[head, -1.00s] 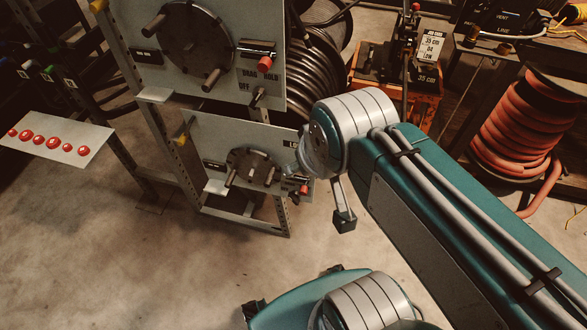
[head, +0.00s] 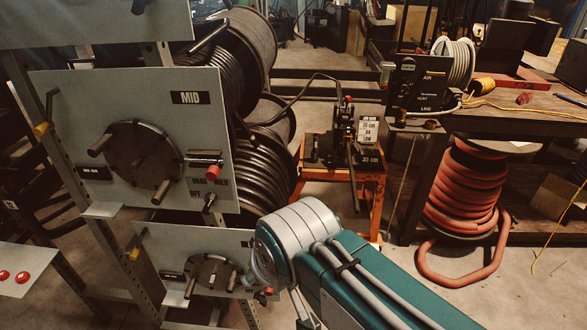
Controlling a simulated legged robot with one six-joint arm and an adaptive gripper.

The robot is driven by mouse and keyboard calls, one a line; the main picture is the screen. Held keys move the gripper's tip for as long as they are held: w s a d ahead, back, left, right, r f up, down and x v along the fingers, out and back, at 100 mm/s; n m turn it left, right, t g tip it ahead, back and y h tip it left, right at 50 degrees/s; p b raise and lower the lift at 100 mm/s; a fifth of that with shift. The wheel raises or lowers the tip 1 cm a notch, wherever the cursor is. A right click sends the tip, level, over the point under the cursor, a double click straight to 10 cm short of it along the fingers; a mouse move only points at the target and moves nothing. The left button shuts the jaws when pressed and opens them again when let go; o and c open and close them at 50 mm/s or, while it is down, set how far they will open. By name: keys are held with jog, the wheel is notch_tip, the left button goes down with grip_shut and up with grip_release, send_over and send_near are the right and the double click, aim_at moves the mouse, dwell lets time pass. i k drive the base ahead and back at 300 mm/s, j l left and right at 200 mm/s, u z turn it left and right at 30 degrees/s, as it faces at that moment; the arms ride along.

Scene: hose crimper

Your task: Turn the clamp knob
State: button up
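No part is labelled as the clamp knob, and I cannot tell for sure which one it is. The MID panel (head: 85,95) carries a dark round hub (head: 140,158) with pegs. Beside the hub is a red-tipped knob (head: 207,171) above DRAG, HOLD and OFF marks. A small black lever (head: 209,203) sits by the OFF mark. A lower panel (head: 160,240) has a similar hub (head: 212,274) and a red knob (head: 266,292), partly behind my arm. A crimper-like machine (head: 343,140) stands on an orange cart (head: 318,172). My gripper does not show; only my arm's elbow and links do.
Black hose reels (head: 245,50) stand behind the panels. A red hose reel (head: 465,190) is under the bench at right, which holds a box (head: 420,82) marked AIR, VENT and LINE. A white plate with red buttons (head: 22,268) is at lower left. Some floor right of the cart is clear.

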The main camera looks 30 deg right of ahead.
aim_at(347, 122)
jog(key=z, duration=1.4)
jog(key=i+l+u, duration=0.15)
jog(key=i+l, duration=0.15)
jog(key=i+l+u, duration=0.15)
jog(key=i+l, duration=0.25)
jog(key=i+l+u, duration=0.15)
jog(key=i+l, duration=0.15)
jog(key=i+l+u, duration=0.2)
jog(key=l, duration=0.35)
jog(key=i+l+u, duration=0.15)
jog(key=i+l, duration=0.2)
jog(key=l, duration=0.15)
jog(key=i+l, duration=0.2)
jog(key=i+l+u, duration=0.1)
jog(key=l, duration=0.3)
jog(key=i, duration=0.1)
